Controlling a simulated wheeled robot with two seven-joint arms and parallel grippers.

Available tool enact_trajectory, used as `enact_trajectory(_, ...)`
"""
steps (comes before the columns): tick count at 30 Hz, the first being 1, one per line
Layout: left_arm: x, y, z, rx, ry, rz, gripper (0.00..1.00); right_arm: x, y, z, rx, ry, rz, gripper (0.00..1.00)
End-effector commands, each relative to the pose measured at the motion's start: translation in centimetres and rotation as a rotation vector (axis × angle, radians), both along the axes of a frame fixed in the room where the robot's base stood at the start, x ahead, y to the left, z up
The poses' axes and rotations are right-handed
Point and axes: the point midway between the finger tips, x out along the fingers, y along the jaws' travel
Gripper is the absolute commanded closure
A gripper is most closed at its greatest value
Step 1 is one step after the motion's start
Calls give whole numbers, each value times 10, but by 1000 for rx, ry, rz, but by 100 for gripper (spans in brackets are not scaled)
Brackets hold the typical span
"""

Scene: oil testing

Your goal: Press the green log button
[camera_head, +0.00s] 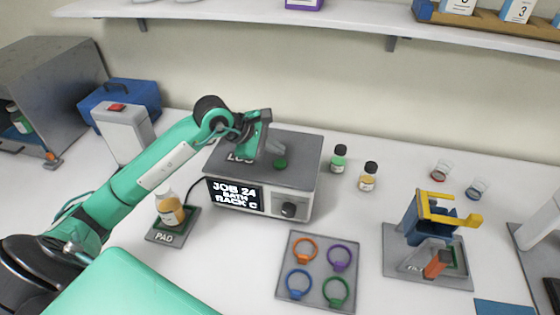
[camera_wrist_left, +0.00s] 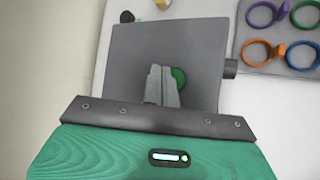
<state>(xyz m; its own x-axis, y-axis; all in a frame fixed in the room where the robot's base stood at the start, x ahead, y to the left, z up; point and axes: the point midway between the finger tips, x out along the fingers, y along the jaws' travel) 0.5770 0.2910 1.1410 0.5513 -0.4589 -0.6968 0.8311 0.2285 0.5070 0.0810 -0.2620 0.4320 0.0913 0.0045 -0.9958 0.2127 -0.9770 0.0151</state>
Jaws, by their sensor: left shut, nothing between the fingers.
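The green log button (camera_head: 281,164) sits on the sloped grey top of the log box (camera_head: 300,178). The box's front screen reads "JOB 24 BATH RACK C". My left gripper (camera_head: 272,146) is shut and empty, over the box top, close to the button's upper left in the head view. In the left wrist view the shut fingers (camera_wrist_left: 161,85) point at the box top, and the green button (camera_wrist_left: 178,79) shows just right of them, partly hidden behind them. I cannot tell whether the fingers touch the box. My right gripper is not in view.
A bottle (camera_head: 170,207) stands on a pad left of the box. Two small vials (camera_head: 339,158) stand to its right. A tray of coloured rings (camera_head: 312,287) lies in front. A blue and yellow fixture (camera_head: 428,228) stands further right. A shelf (camera_head: 340,30) spans the back wall.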

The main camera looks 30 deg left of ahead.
Motion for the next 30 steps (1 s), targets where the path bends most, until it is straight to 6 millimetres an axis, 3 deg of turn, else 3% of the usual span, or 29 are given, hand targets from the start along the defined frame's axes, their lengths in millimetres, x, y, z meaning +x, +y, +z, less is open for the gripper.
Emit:
enact_trajectory(10,0,0,35,1,0,0,100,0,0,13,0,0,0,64)
enact_trajectory(30,0,0,35,0,0,0,100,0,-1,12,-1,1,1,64)
